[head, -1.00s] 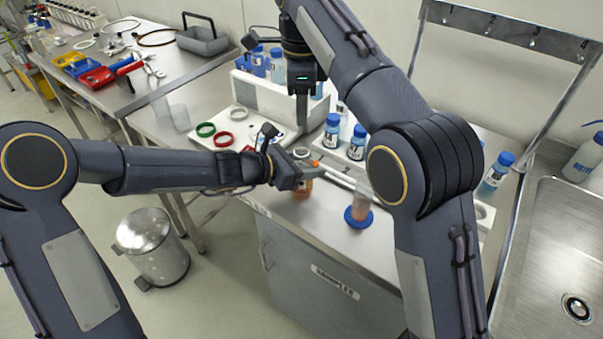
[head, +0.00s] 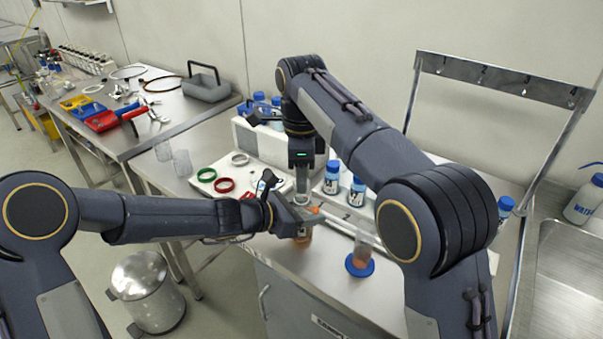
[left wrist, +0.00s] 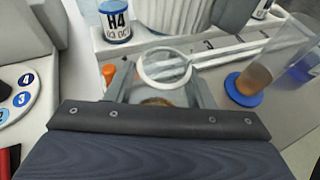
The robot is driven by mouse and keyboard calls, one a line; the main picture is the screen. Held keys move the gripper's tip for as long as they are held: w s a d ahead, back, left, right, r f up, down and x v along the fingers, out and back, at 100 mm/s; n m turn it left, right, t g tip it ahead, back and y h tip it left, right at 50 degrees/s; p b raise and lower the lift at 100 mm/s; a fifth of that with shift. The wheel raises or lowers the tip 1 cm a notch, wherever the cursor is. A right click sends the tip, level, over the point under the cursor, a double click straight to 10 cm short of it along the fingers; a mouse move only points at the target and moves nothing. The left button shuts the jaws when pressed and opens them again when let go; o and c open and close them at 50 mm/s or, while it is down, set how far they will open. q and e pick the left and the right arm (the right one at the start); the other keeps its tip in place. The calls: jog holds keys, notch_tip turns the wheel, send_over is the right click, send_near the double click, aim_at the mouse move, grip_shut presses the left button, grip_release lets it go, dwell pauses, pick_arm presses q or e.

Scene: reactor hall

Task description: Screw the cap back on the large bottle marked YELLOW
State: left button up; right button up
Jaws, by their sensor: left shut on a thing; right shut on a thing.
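My left gripper (head: 294,220) is shut around a clear bottle (head: 303,238) with orange-brown contents, upright above the bench. Any YELLOW marking is unreadable. In the left wrist view, the bottle's round pale rim (left wrist: 166,66) shows between the fingers of my left gripper (left wrist: 160,92). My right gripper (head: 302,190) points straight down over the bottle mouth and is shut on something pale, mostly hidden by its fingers. A pale ribbed thing (left wrist: 195,14) at the top of the left wrist view may be the cap; I cannot tell whether it touches the bottle.
A cylinder on a blue base (head: 360,266) stands close on the right. Blue-capped bottles (head: 332,178) stand behind. A white tray with red ring (head: 224,186) and green ring (head: 206,174) lies left. A sink (head: 565,270) is at right. Small orange thing (left wrist: 109,72) sits beside the bottle.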

aim_at(302, 215)
jog(key=shift+f, duration=0.1)
jog(key=shift+f, duration=0.8)
jog(key=shift+f, duration=0.55)
jog(key=m, duration=0.3)
dwell(0.3)
jog(key=o, duration=0.9)
